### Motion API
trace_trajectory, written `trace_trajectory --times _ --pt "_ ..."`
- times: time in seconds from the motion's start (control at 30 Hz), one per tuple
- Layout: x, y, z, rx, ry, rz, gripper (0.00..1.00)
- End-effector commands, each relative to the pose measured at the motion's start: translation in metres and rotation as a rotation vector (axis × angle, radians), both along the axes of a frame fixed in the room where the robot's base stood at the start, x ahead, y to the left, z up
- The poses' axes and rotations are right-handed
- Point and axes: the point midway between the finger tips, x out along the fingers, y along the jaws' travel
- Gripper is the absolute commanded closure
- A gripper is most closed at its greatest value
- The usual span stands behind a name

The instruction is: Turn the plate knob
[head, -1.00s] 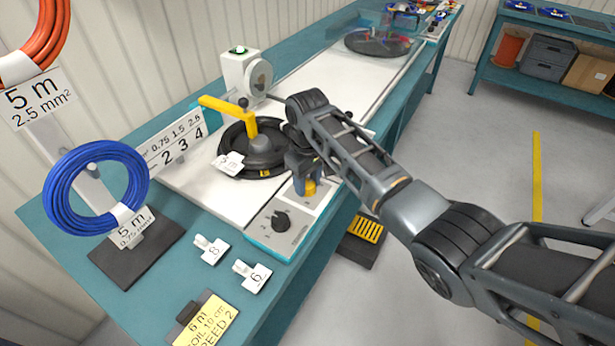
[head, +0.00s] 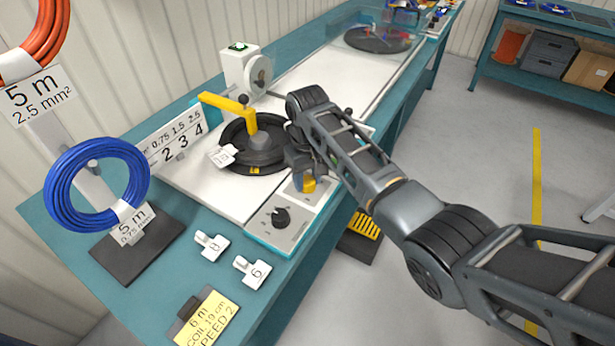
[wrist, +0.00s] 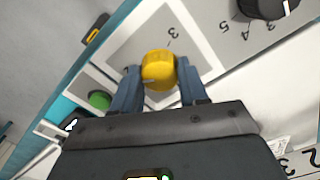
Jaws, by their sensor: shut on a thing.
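A yellow knob (head: 308,184) stands on the pale control panel at the front edge of the winding machine. In the wrist view the yellow knob (wrist: 158,66) sits between the two blue-grey fingers of my gripper (wrist: 158,88), with a printed scale beside it. My gripper (head: 307,174) is shut on this knob, reaching in from the right. The black round plate (head: 238,133) is just behind and left of my gripper, with dark coil on it and a white tag at its edge. My gripper and wrist hide part of the panel and the plate's right side.
A black dial (head: 281,217) is on the panel nearer the camera. A green button (wrist: 100,100) shows beside the knob in the wrist view. A yellow crank-like arm (head: 228,104) stands over the plate. Blue cable (head: 62,200) hangs at left. Small numbered tags lie on the front bench.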

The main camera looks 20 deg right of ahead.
Motion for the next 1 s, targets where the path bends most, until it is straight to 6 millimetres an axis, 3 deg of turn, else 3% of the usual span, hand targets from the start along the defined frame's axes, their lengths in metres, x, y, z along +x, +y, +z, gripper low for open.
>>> trace_trajectory --times 0.27,0.57,1.0 --pt "0.001 0.000 0.001 0.000 -0.002 0.001 0.32" --pt "0.001 0.000 0.003 0.000 -0.002 0.001 0.31" --pt "0.001 0.000 0.065 0.000 -0.003 0.001 0.31"
